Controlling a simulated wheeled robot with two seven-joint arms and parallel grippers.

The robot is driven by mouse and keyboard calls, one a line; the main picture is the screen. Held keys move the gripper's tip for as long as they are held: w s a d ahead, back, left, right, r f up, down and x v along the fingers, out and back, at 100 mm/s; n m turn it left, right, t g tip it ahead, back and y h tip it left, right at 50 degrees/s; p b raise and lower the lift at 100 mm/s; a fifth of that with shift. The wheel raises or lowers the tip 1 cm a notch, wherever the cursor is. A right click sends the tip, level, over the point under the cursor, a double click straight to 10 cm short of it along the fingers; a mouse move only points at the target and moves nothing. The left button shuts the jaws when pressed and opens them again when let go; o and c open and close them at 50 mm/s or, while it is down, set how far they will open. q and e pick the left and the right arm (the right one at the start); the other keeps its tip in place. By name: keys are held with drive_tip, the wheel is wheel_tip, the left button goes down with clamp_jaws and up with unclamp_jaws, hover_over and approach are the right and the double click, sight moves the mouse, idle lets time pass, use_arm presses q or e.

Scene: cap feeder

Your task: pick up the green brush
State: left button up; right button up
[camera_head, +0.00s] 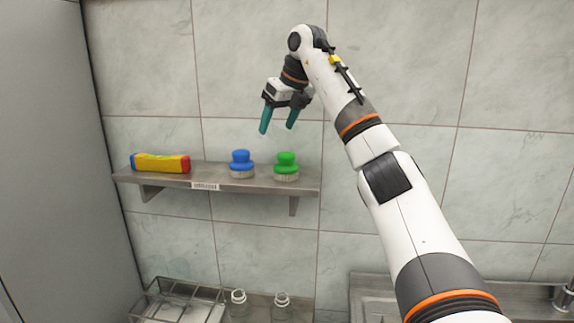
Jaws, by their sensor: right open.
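The green brush (286,163) stands upright on the right part of a wall shelf (308,187), its pale bristles down. A blue brush (241,160) of the same shape stands to its left, apart from it. My right gripper (277,130) is open and empty, with its teal fingers pointing down. In the picture it is above the two brushes, touching neither. How far it is from the green brush in depth I cannot tell. My left gripper is not in view.
A red, yellow and blue packet (160,163) lies at the shelf's left end. Below are a wire rack (172,299) and two clear bottles, a left one (238,303) and a right one (282,306). A sink edge (372,284) is at the lower right. The wall above the shelf is bare.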

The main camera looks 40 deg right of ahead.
drive_tip(key=s+d+r+m+g, duration=0.1)
drive_tip(key=s+d, duration=0.2)
hover_over(286, 153)
drive_tip(key=s, duration=0.2)
drive_tip(key=shift+h, duration=0.4)
drive_tip(key=f, duration=0.4)
drive_tip(key=shift+w+d+f, duration=0.1)
drive_tip(key=shift+d+f, duration=0.1)
drive_tip(key=shift+f, duration=0.2)
drive_tip(key=shift+w+d+f, duration=0.1)
drive_tip(key=shift+w+f, duration=0.05)
drive_tip(key=shift+f, duration=0.15)
drive_tip(key=p+x, duration=0.2)
drive_tip(key=x, duration=0.3)
drive_tip(key=shift+a, duration=0.3)
drive_tip(key=shift+f, duration=0.2)
drive_tip(key=shift+c, duration=1.1)
drive_tip(key=c, duration=0.9)
